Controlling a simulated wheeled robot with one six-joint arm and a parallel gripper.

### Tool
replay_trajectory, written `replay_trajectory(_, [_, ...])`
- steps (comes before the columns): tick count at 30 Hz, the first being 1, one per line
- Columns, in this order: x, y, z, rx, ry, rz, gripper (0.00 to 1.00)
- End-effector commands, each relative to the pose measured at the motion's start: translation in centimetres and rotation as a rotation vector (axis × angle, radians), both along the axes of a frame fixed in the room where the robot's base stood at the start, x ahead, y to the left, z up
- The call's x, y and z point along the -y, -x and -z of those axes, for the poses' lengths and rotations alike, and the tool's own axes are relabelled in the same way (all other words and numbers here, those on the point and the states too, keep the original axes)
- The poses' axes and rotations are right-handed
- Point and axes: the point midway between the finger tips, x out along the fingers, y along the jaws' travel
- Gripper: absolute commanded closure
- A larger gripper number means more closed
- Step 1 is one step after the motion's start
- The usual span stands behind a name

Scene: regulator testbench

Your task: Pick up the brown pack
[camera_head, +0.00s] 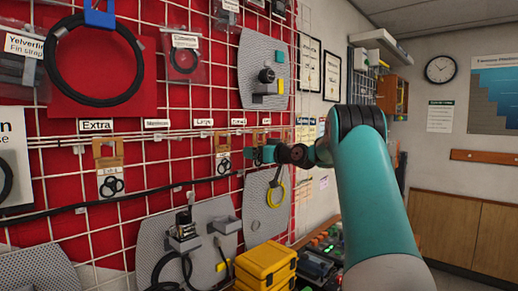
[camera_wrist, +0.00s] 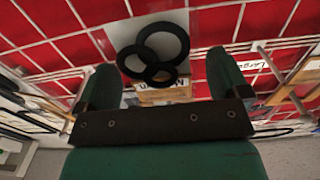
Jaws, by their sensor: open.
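Several packs with brown header tops and black rings on a pale card hang on the red pegboard wall. One is the left pack (camera_head: 108,150) under the "Extra" label, another the middle pack (camera_head: 222,140). My gripper (camera_head: 257,153) is at the wall, just right of the middle pack, in front of a further brown-topped pack that it partly hides. In the wrist view, a pack's pale card with black rings (camera_wrist: 152,50) and brown header (camera_wrist: 165,96) lies ahead, between the spread fingers of my gripper (camera_wrist: 163,76). I cannot tell whether the fingers touch it.
White wire grid and hooks cover the red wall. Yellow cases (camera_head: 266,266) stand at the bottom, beside grey perforated panels (camera_head: 190,235). A black cable runs along the wall. The room to the right of my arm looks open.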

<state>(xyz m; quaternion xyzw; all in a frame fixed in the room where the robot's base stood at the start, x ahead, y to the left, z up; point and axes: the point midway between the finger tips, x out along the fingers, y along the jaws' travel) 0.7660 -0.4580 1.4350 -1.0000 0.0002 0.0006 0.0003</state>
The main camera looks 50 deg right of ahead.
Motion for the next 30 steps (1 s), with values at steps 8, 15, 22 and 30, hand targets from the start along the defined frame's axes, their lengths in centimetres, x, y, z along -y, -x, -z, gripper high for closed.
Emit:
replay_trajectory(8, [0.0,-0.02,0.04,0.001,0.0,0.0,0.22])
replay_trajectory(15, [0.0,0.0,0.02,0.001,0.0,0.0,0.59])
replay_trajectory(22, [-0.02,-0.01,-0.03,0.001,0.001,0.0,0.59])
replay_trajectory(30, [-0.34,-0.2,-0.74,0.002,0.002,-0.005,0.59])
